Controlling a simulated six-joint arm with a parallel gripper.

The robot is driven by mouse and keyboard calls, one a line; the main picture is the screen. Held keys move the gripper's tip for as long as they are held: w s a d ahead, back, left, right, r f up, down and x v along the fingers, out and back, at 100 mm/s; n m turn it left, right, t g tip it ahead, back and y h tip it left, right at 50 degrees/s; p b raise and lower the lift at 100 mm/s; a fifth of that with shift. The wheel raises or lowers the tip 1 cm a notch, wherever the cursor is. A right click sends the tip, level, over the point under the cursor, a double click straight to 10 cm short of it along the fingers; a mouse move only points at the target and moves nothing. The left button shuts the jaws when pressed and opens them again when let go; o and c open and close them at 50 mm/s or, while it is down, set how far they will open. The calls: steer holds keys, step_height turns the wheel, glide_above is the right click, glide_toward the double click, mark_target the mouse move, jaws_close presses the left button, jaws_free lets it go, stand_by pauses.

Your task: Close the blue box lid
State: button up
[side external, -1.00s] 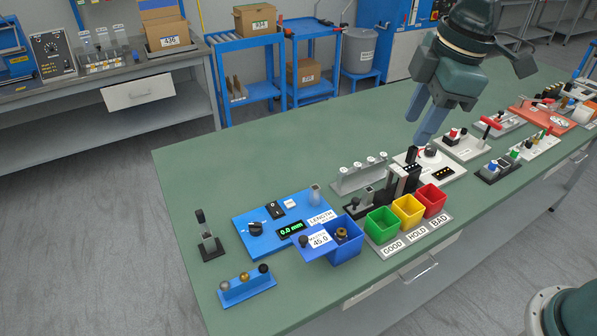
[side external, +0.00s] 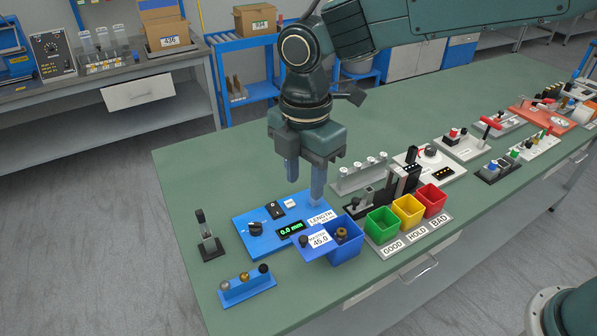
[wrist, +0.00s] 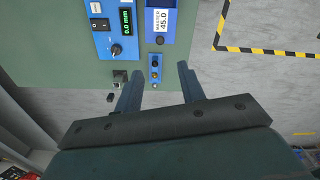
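The blue box (side external: 346,256) stands at the front of the bench with its top open and a dark and brass part inside. Its blue lid (side external: 309,253), labelled MASTER 45.0 with a dark knob (side external: 303,240), lies open out to the box's left. The lid (wrist: 151,27) also shows at the top of the wrist view. My gripper (side external: 304,194) hangs above the blue length gauge, behind the lid. Its two fingers are apart with nothing between them; they also show in the wrist view (wrist: 159,82).
A blue length gauge (side external: 253,239) adjoins the lid. A small blue rack (side external: 246,292) with several knobs stands front left. Green (side external: 382,224), yellow (side external: 407,214) and red (side external: 432,203) bins stand right of the box. The bench's back left is clear.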

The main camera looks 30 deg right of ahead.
mark_target(304, 237)
steer(key=shift+f, duration=0.15)
step_height(304, 237, down, 14)
steer(key=shift+r, duration=0.25)
stand_by(0.5)
steer(key=shift+d, duration=0.1)
jaws_close()
